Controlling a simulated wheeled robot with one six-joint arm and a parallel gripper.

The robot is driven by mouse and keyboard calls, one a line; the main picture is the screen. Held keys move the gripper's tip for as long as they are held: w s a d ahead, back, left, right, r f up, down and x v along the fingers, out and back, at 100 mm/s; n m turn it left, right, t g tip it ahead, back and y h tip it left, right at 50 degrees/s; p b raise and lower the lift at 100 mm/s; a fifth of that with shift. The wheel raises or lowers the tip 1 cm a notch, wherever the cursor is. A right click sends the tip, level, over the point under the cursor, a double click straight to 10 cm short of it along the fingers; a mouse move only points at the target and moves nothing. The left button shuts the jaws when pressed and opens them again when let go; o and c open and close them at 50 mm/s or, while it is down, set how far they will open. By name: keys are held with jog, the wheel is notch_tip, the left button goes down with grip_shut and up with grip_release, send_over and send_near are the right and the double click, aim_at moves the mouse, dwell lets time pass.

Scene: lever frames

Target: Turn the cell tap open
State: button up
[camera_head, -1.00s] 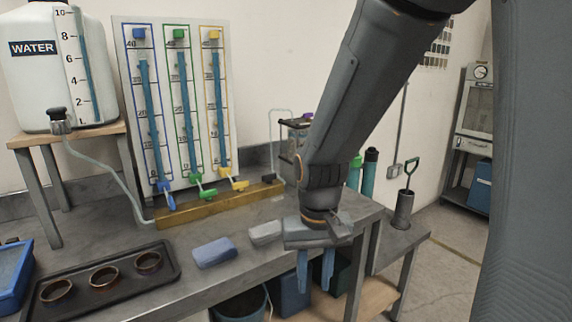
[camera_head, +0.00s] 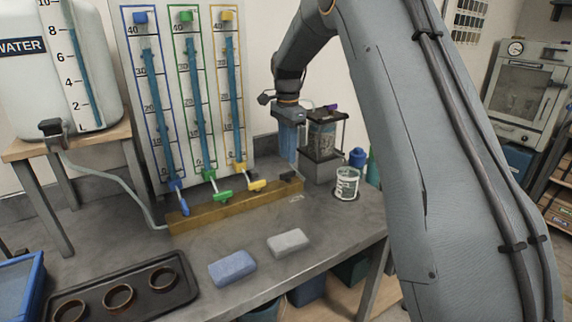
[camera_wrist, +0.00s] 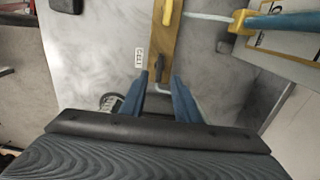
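The cell tap (camera_head: 290,177) is a small black handle at the right end of the brass manifold (camera_head: 225,208). In the wrist view a dark handle (camera_wrist: 161,76) shows near the fingertips, beside a small label (camera_wrist: 139,58) reading CELL. My gripper (camera_head: 289,158) points down just above the cell tap, fingers apart. In the wrist view my gripper (camera_wrist: 164,82) has its two blue fingers on either side of the dark handle's line, with a gap between them. I cannot tell whether they touch it.
Blue (camera_head: 177,198), green (camera_head: 220,190) and yellow (camera_head: 248,178) taps stand left along the manifold. Two sponges (camera_head: 232,267) lie on the open bench front.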

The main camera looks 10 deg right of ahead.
aim_at(288, 172)
jog(key=shift+f+p, duration=0.75)
jog(key=shift+f, duration=2.3)
grip_shut()
